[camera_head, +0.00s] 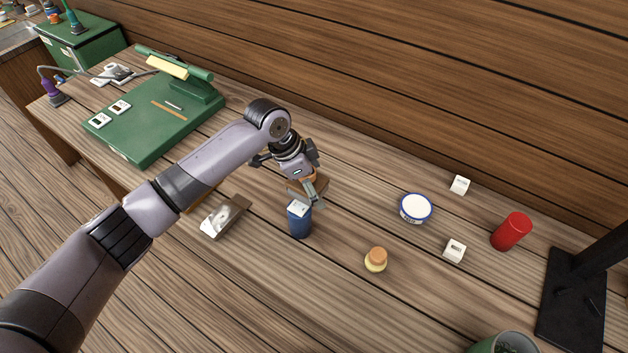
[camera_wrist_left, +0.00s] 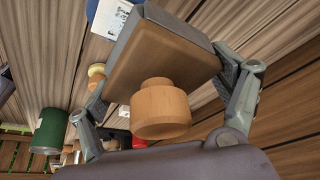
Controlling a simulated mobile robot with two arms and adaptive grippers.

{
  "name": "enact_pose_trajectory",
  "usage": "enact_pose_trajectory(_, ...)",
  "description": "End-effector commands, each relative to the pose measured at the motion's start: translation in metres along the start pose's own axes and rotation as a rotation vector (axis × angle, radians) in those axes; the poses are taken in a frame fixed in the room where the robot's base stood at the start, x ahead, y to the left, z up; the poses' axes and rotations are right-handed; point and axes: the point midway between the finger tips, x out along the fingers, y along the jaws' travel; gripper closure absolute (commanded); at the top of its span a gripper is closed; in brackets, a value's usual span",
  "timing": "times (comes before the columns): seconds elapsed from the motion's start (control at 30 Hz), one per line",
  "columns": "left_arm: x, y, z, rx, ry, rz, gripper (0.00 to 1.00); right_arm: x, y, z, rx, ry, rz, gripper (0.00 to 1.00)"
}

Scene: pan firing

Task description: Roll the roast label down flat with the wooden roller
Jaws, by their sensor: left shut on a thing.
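My left gripper (camera_head: 312,186) is shut on a wooden block with a round knob, seemingly the wooden roller (camera_wrist_left: 160,105). The fingers grip its two ends, with the knob toward the wrist camera and a grey face on the far side. In the head view the roller is partly hidden by the fingers. A dark blue tin (camera_head: 300,225) stands upright just below the gripper in the picture. A white printed label (camera_head: 299,207) lies at its top; it also shows in the left wrist view (camera_wrist_left: 112,18). I cannot tell whether the roller touches it. My right gripper is not seen.
A wooden block with a silvery face (camera_head: 222,217) lies left of the tin. A green press (camera_head: 160,120) stands at back left.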

Motion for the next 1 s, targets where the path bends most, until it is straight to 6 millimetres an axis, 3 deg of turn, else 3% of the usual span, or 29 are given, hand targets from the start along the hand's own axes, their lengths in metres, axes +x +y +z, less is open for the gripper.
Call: enact_pose_trajectory(1.0,0.0091,0.0000,0.0031,0.000,0.002,-0.001,0.50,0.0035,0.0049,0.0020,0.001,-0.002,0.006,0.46)
